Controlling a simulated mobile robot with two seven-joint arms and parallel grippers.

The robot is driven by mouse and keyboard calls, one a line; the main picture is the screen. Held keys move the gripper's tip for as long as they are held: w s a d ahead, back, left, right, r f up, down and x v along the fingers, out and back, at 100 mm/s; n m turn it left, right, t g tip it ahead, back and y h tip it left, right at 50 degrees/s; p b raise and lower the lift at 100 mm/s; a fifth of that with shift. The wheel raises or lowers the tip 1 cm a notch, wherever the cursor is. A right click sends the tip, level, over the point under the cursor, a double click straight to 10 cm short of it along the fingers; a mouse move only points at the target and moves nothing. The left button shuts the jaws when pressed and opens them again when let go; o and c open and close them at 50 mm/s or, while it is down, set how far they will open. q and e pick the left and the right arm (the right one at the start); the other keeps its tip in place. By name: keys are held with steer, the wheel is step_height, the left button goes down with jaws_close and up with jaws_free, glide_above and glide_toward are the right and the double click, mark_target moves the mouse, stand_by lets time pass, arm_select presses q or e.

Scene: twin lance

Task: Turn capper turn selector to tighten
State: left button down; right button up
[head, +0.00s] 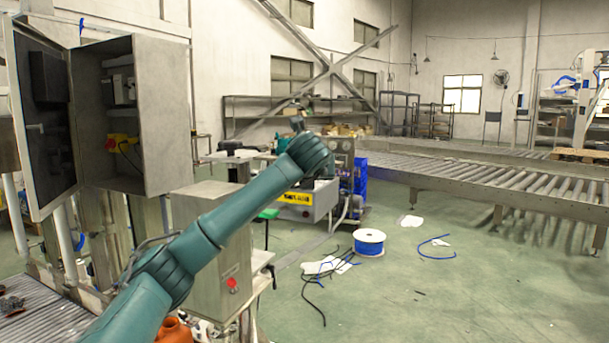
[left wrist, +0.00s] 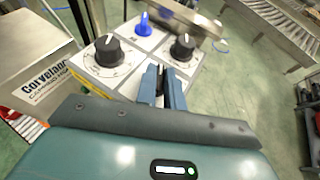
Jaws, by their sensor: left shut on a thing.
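In the left wrist view, a light grey control panel (left wrist: 127,87) carries a large black dial (left wrist: 108,50) with a scale, a blue knob (left wrist: 143,24) and a smaller black knob (left wrist: 183,46). My left gripper (left wrist: 161,82) is at the panel's near edge. Its blue-grey fingers are shut on a small dark part, seemingly the turn selector, mostly hidden between them. Which way it points cannot be told. In the head view my left arm reaches to the machine in the middle, and its wrist hides the panel and fingers. My right gripper is in neither view.
An open grey cabinet (head: 165,115) stands at the left. A grey box with a red button (head: 232,285) is below my arm. A cable spool (head: 369,243), loose cables and white sheets lie on the floor. A roller conveyor (head: 450,178) runs along the right.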

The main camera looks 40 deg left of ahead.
arm_select(q)
steer(key=shift+n+g+y, duration=0.4)
steer(key=shift+n+g, duration=0.1)
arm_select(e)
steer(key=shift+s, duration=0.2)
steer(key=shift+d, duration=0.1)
arm_select(q)
steer(key=c, duration=1.5)
jaws_free()
steer(key=shift+w, duration=0.1)
steer(key=shift+d, duration=0.15)
steer(key=b+v, duration=0.1)
steer(key=v, duration=1.2)
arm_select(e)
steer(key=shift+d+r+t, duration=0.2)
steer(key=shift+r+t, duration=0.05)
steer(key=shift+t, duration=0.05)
